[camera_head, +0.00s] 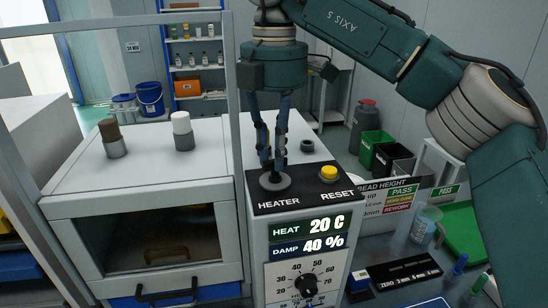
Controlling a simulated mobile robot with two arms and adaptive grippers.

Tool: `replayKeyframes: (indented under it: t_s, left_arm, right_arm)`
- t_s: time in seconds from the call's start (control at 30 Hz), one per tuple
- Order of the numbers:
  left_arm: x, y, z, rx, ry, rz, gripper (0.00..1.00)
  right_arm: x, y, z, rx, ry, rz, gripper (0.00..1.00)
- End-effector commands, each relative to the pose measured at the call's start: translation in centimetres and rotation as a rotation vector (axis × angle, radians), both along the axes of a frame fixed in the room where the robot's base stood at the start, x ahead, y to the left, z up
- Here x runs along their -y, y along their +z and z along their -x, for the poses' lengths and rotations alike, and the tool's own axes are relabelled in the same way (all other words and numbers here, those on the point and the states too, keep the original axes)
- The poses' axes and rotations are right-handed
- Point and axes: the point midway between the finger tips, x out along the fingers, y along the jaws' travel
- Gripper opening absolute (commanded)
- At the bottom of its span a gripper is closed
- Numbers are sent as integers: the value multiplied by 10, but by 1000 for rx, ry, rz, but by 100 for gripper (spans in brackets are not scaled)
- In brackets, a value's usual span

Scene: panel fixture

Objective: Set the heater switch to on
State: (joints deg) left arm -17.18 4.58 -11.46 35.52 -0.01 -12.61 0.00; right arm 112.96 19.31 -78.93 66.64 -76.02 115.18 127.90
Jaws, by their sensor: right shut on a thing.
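The heater switch (274,182) is on the black top plate of the panel fixture, just behind the "HEATER" label. My right gripper (272,165) comes down from above and is shut on the heater switch. I cannot tell which way the switch is set. Below it, the display (307,235) reads HEAT 20 C and DAMP 40 %. My left gripper is not in view.
A yellow reset button (328,173) sits right of the switch, with a dark round fitting (307,146) behind. A dial (306,284) is on the front face. A windowed cabinet (155,240) stands left, carrying two capped posts. A grey frame upright (231,100) stands close left of the gripper.

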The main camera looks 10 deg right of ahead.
Motion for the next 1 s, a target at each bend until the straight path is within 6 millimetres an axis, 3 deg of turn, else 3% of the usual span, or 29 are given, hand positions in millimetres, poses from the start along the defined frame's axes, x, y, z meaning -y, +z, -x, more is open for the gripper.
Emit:
replayKeyframes:
  t_s: [0.4,1.0]
  left_arm:
    - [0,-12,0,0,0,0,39]
    - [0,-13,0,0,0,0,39]
  right_arm:
    - [1,2,-1,6,-230,-2,0]
    - [1,3,-1,8,-280,-4,0]
